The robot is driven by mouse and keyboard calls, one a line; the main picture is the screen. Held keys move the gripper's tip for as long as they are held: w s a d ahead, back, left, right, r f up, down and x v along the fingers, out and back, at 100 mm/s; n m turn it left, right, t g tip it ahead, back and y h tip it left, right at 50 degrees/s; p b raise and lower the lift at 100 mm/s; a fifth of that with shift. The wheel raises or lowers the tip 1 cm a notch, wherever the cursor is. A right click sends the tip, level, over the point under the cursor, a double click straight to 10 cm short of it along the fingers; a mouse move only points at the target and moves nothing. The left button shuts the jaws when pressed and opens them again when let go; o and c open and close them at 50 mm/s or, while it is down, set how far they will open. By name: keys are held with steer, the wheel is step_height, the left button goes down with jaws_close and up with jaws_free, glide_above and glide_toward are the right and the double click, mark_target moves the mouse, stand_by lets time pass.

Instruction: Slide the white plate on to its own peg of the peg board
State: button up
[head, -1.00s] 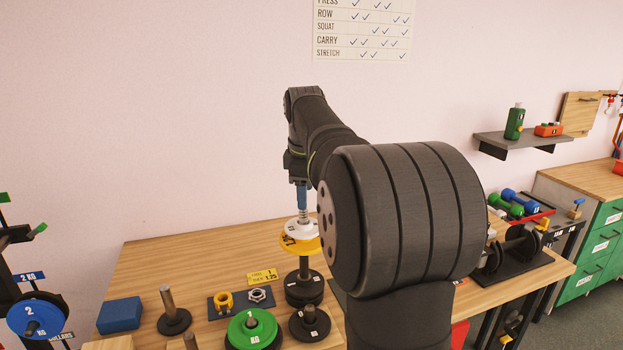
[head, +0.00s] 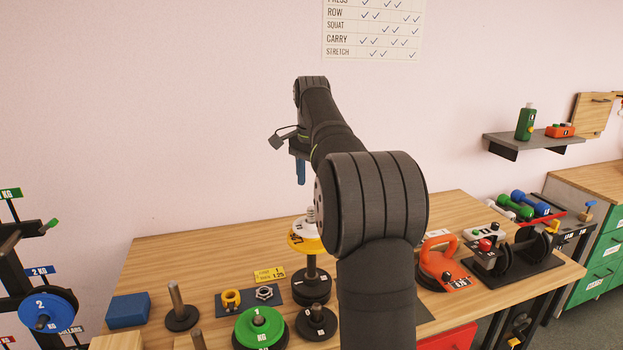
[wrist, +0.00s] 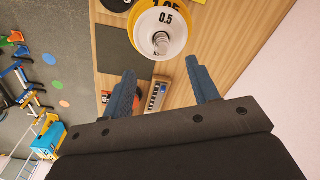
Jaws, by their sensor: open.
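The white plate (head: 301,228), marked 0.5, lies on top of a yellow plate (head: 304,243) on an upright post. In the wrist view the white plate (wrist: 148,29) is round the post's threaded tip (wrist: 161,42). My gripper (head: 300,182) is above the post, clear of the plate. In the wrist view its two blue fingers are spread and empty, with the gripper (wrist: 161,66) just short of the plate in the picture. A stand with pegs (head: 20,236) is at the far left, partly cut off. Which peg is the white plate's own cannot be told.
A blue plate (head: 42,310) hangs on the left stand. A blue block (head: 127,310), a bare post (head: 178,303) and a green plate (head: 259,327) stand at the front left. An orange-handled thing (head: 440,264) is to the right. My arm hides the table's middle.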

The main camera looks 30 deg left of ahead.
mark_target(311, 213)
steer(key=m, duration=0.5)
steer(key=shift+w+a+f+m+g, duration=0.2)
steer(key=shift+w+m+g, duration=0.1)
steer(key=shift+m, duration=0.1)
steer(key=shift+f, duration=4.85)
jaws_close()
